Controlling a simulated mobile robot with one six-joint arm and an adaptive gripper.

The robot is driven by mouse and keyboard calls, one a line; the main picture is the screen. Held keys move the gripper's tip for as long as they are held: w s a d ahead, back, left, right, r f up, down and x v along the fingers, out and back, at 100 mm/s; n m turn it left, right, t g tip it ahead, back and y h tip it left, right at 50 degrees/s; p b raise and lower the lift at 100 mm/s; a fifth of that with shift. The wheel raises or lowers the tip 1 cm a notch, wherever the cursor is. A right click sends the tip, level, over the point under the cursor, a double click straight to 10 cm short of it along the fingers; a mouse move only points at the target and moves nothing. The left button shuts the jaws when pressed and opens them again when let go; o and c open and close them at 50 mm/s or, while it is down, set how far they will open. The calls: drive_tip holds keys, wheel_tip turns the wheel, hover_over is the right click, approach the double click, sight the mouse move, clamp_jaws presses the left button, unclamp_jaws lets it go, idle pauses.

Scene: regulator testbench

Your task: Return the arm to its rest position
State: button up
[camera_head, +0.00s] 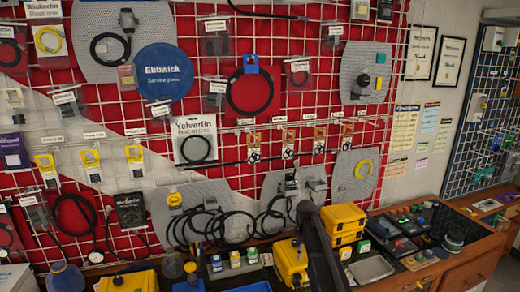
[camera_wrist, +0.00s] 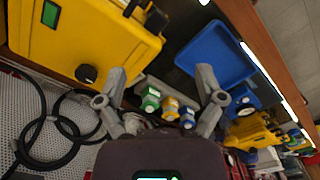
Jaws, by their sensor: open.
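My gripper (camera_wrist: 162,72) shows in the wrist view with its two grey fingers spread apart. Nothing is held between them. Beyond the fingers are small green (camera_wrist: 150,100), yellow (camera_wrist: 170,106) and blue-topped (camera_wrist: 187,118) items, apart from the fingertips as far as I can tell. In the head view my dark arm (camera_head: 318,240) rises from the bottom edge, right of the middle, over the bench front. The fingers cannot be made out there.
A yellow case (camera_wrist: 75,40) is close by at the wrist view's upper left, with a blue tray (camera_wrist: 215,55) at upper right. In the head view, a yellow case (camera_head: 290,262) stands beside my arm, and stacked yellow cases (camera_head: 343,218) stand behind. Black hoses (camera_head: 215,225) hang on the wall.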

drive_tip(key=s+f+m+b, duration=0.4)
drive_tip(key=s+m, duration=0.2)
drive_tip(key=s, duration=0.7)
drive_tip(key=s+f+m+b, duration=0.5)
drive_tip(key=s+m, duration=0.1)
drive_tip(key=s, duration=0.8)
drive_tip(key=shift+s+d+f, duration=0.25)
